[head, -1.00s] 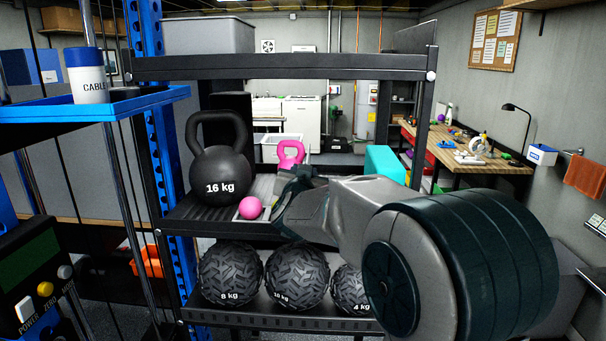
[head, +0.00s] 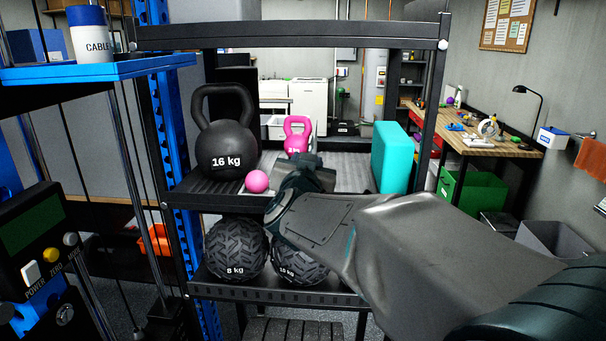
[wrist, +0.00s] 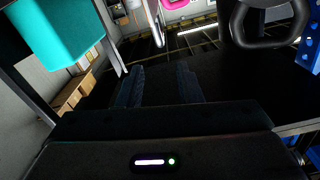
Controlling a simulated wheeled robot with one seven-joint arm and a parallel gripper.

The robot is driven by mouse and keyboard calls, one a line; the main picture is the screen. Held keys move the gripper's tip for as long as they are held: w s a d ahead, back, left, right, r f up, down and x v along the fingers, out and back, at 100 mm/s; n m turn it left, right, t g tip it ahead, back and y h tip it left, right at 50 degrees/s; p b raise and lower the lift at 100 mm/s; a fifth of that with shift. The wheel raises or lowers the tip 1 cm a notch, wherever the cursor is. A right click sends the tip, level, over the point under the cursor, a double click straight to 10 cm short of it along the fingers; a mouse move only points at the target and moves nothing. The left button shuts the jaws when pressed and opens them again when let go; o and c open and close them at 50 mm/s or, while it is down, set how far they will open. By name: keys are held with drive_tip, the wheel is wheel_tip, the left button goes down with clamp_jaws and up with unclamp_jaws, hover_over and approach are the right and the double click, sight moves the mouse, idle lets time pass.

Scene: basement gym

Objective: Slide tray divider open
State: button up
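A small part of a light grey tray (head: 243,191) shows under the pink ball (head: 257,181) on the middle shelf, beside the black 16 kg kettlebell (head: 226,150). My arm hides most of the tray, and I cannot make out its divider. My gripper (head: 310,165) is over the middle shelf, right of the ball; its fingertips are hidden in the head view. In the wrist view its two fingers (wrist: 160,85) are apart with nothing seen between them. The black kettlebell's handle (wrist: 236,22) is beyond them at the upper right.
A pink kettlebell (head: 297,136) stands behind my gripper, and a teal block (head: 390,158) stands to its right. The upper shelf (head: 300,38) is above. Textured balls (head: 236,250) fill the shelf below. A blue rack post (head: 165,110) is at left.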

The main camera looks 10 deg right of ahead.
drive_tip(key=shift+v, duration=1.7)
drive_tip(key=s+a+f+n+g+y, duration=0.5)
drive_tip(key=s+f+n+y, duration=0.15)
drive_tip(key=f, duration=0.45)
drive_tip(key=s+d+f+g, duration=0.2)
drive_tip(key=s+f+g, duration=0.2)
drive_tip(key=s, duration=0.4)
drive_tip(key=s+d+f+g, duration=0.3)
drive_tip(key=s+f, duration=0.3)
drive_tip(key=s, duration=0.3)
drive_tip(key=shift+g+h, duration=0.35)
drive_tip(key=shift+g, duration=0.35)
drive_tip(key=shift+d+f+m, duration=0.1)
drive_tip(key=shift+d+m, duration=0.05)
drive_tip(key=shift+m, duration=0.1)
